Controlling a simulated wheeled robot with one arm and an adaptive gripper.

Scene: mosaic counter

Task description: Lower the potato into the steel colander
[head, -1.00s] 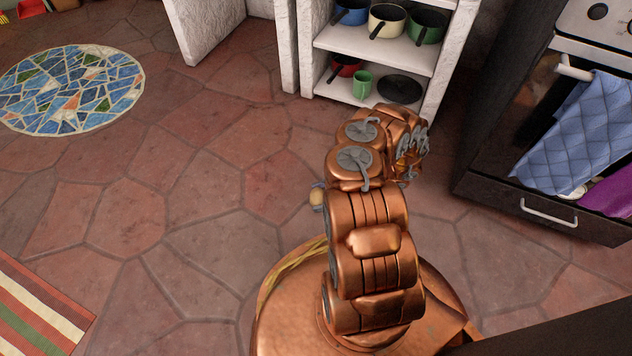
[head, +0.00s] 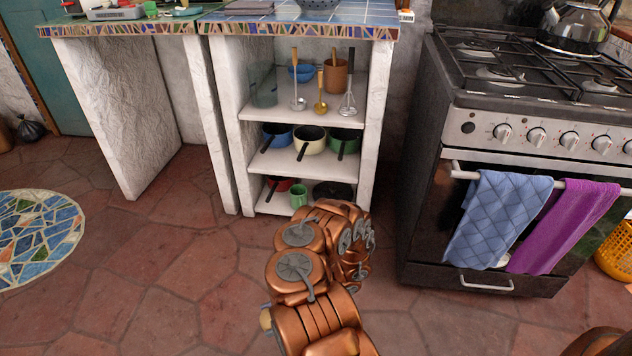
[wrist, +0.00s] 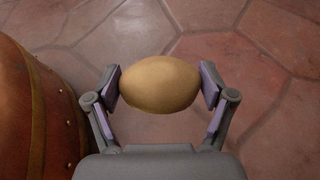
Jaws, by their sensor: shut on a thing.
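The tan, oval potato (wrist: 160,84) is held between the two finger pads of my gripper (wrist: 160,87) in the wrist view, with bare floor below it. A small bit of the potato (head: 265,319) also shows at the left of my copper arm in the head view, low in front of the counter. My arm hides most of the gripper there. The steel colander (head: 318,4) is a grey bowl shape on the blue-tiled counter, cut off by the top edge of the head view. My gripper is well below it and apart from it.
The tiled counter (head: 300,32) has a mosaic edge and open shelves of pots and utensils below. A black stove (head: 430,190) with blue and purple towels stands to the right. Bare floor (head: 150,270) lies left of my arm.

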